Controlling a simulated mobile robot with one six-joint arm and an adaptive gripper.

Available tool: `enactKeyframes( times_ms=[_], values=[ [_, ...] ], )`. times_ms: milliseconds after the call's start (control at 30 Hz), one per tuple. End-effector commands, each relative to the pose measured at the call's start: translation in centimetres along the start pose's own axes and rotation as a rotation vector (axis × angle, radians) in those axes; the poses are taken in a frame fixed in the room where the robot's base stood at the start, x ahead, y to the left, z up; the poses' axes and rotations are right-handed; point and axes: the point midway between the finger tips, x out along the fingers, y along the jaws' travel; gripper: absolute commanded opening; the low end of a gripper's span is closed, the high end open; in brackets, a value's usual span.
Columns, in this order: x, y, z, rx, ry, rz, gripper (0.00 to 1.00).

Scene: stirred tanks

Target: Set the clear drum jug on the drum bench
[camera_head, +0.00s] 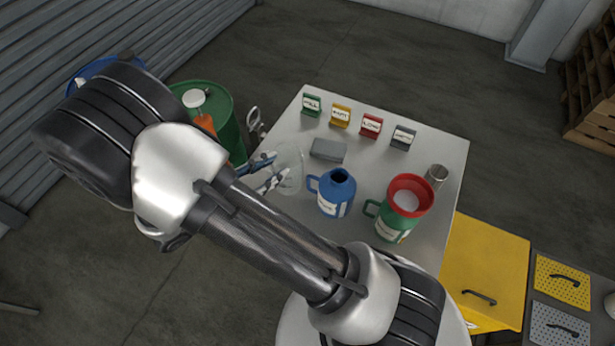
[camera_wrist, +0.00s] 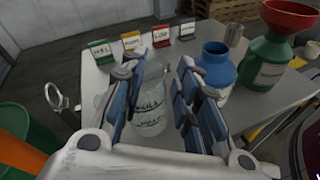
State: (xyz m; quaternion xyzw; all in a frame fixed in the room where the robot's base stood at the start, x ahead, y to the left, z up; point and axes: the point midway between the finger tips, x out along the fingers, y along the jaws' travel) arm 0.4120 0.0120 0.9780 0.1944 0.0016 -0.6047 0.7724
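The clear drum jug (camera_wrist: 150,116) is see-through with dark graduation marks. It shows between and beyond my fingers in the wrist view. In the head view the jug (camera_head: 292,168) is faint at the left edge of the grey drum bench (camera_head: 330,258), and my fingers overlap its left side. My gripper (camera_head: 268,172) has blue-padded fingers, which also show in the wrist view (camera_wrist: 160,85). They stand apart with a clear gap. I cannot see firm contact with the jug, and its base is partly hidden.
A blue jug (camera_head: 338,196) and a green jug with a red funnel (camera_head: 405,195) stand right of the clear jug. A grey block (camera_head: 328,149), small labelled boxes (camera_head: 341,116) and a metal cup (camera_head: 437,175) are also on the bench. A green drum (camera_head: 225,115) stands left.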

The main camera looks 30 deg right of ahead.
Motion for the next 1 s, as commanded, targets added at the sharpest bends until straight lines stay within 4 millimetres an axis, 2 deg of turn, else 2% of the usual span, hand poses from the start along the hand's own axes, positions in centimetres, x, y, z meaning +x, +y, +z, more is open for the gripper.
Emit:
enactKeyframes(
  times_ms=[33, 100, 233, 400, 667, 800, 1000],
  values=[
    [0.5, -0.4, 2.5, 0.077, 0.036, -0.088, 0.29],
    [0.9, -1.5, 5.3, 0.176, 0.087, -0.208, 0.29],
    [1.0, -4.0, 9.6, 0.366, 0.194, -0.415, 0.29],
    [-0.1, -7.2, 13.8, 0.637, 0.354, -0.65, 0.29],
    [-3.6, -10.4, 18.3, 1.091, 0.637, -0.91, 0.29],
    [-5.7, -10.9, 20.0, 1.321, 0.789, -0.984, 0.29],
    [-7.5, -10.8, 21.5, 1.527, 0.931, -1.021, 0.29]
  ],
)
